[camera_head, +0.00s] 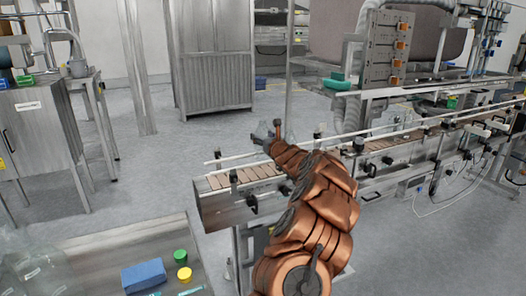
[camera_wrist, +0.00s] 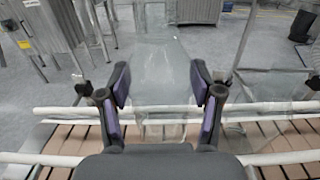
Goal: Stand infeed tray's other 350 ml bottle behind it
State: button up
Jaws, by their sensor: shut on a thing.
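My gripper (camera_head: 268,134) is over the near end of the conveyor, shut on a clear bottle (camera_head: 262,130). In the wrist view the bottle (camera_wrist: 158,62) stands between the two purple-padded fingers (camera_wrist: 160,88), looking upright. Its lower part shows in front of the conveyor rails; I cannot tell whether its base touches the belt. Another clear shape, apparently a second bottle (camera_head: 291,133), is just right of my gripper and partly hidden by it. A faint clear outline also shows at the right of the wrist view (camera_wrist: 275,45). The infeed tray is not clearly identifiable.
The conveyor (camera_head: 240,184) has white guide rails and runs right to the filler (camera_head: 385,50). Floor behind the conveyor is open.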

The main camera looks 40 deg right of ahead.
jog(key=shift+w+d+f, duration=0.1)
jog(key=shift+f, duration=2.4)
jog(key=shift+f, duration=0.25)
jog(key=o, duration=1.5)
jog(key=shift+c, duration=0.2)
jog(key=shift+r, duration=0.1)
